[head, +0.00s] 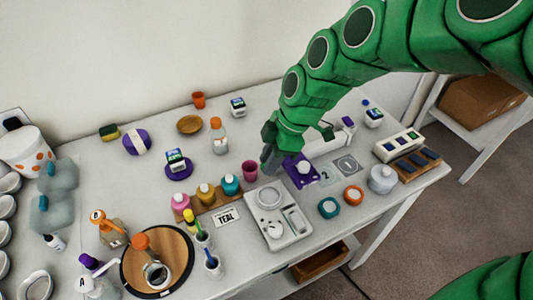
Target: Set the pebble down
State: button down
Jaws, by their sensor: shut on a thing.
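My gripper (270,157) is at the end of the green arm, above the table just behind the white scale-like device (275,220). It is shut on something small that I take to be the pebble. The grey jaws and the wrist hide most of it, so its shape and colour cannot be made out. To the right of the jaws a purple square (290,179) carries a rounded white thing (304,168). Beside it lie a pale mat marked 2 (326,175) and a grey mat marked 1 (347,165).
A pink cup (249,170) and a wooden rack (213,201) of coloured bottles stand left of the jaws. A clear bottle with an orange cap (218,136) is farther back. Teal (329,208) and orange (353,195) rings lie at the right front. The table's back middle is fairly clear.

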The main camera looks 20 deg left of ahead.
jog(key=shift+s+d+r, duration=0.1)
jog(key=shift+s+d, duration=0.1)
jog(key=shift+s, duration=0.05)
jog(key=w+a+m, duration=0.1)
jog(key=w+a, duration=0.2)
jog(key=a, duration=0.7)
jog(key=w+a, duration=0.2)
jog(key=a, duration=0.8)
jog(key=s+a+n, duration=0.1)
jog(key=s+a, duration=0.6)
jog(key=a, duration=0.4)
jog(key=s+a, duration=0.6)
jog(key=a, duration=0.5)
jog(key=shift+w+a+f, duration=0.9)
jog(key=shift+a+f, duration=0.65)
jog(key=shift+a, duration=0.5)
jog(key=shift+w+a+f, duration=0.85)
jog(key=shift+a+f, duration=0.65)
jog(key=shift+a, duration=0.5)
jog(key=shift+w+a+f, duration=0.9)
jog(key=shift+a+f, duration=0.65)
jog(key=shift+a, duration=0.5)
jog(key=shift+a+f, duration=0.1)
